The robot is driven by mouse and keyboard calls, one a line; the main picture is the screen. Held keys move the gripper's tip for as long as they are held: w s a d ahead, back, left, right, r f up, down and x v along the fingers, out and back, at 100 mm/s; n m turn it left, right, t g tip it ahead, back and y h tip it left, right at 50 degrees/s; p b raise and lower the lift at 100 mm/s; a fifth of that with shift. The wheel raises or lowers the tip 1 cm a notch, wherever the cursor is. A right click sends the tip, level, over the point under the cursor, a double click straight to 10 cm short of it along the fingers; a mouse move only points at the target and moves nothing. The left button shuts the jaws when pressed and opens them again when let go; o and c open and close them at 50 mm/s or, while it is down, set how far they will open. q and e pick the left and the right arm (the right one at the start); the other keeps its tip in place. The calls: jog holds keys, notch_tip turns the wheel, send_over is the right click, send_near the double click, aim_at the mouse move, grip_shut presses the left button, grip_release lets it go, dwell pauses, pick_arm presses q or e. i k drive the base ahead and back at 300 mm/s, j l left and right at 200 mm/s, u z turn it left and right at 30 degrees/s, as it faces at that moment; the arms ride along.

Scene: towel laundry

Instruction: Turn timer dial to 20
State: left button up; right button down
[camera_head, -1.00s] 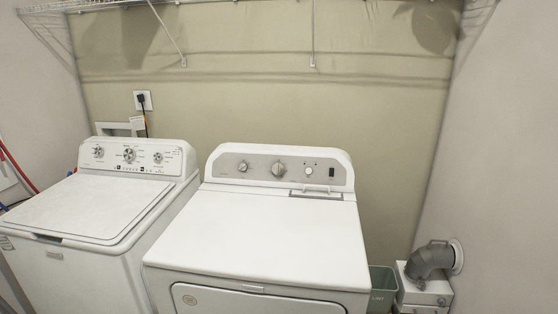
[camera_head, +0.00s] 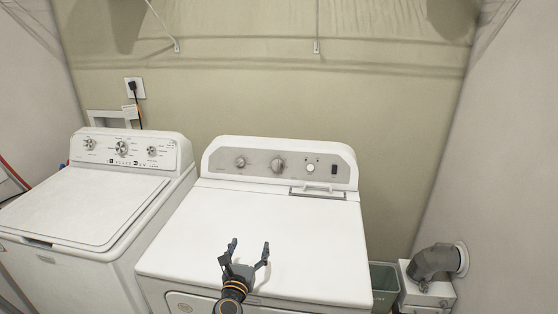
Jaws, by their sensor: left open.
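The dryer (camera_head: 300,220) stands in the middle, with a raised control panel (camera_head: 215,163) at its back. A large round dial (camera_head: 278,166) sits near the panel's middle, and a smaller dial (camera_head: 240,163) is to its left. A round white button (camera_head: 310,168) and a dark switch (camera_head: 334,170) are to the right. I cannot read the markings. My left gripper (camera_head: 250,245) is open and empty over the front part of the dryer top, fingers toward the panel, well apart from the dials. My right gripper is not in view.
A white washer (camera_head: 90,208) with its own dials stands close on the left. A slotted lint cover (camera_head: 318,192) lies on the dryer top at the back right. A bin (camera_head: 383,280) and a grey vent pipe (camera_head: 436,261) are at the right. Shelf brackets (camera_head: 317,46) are above.

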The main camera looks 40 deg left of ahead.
aim_at(277, 165)
jog(key=i+j, duration=0.8)
jog(key=i, duration=0.2)
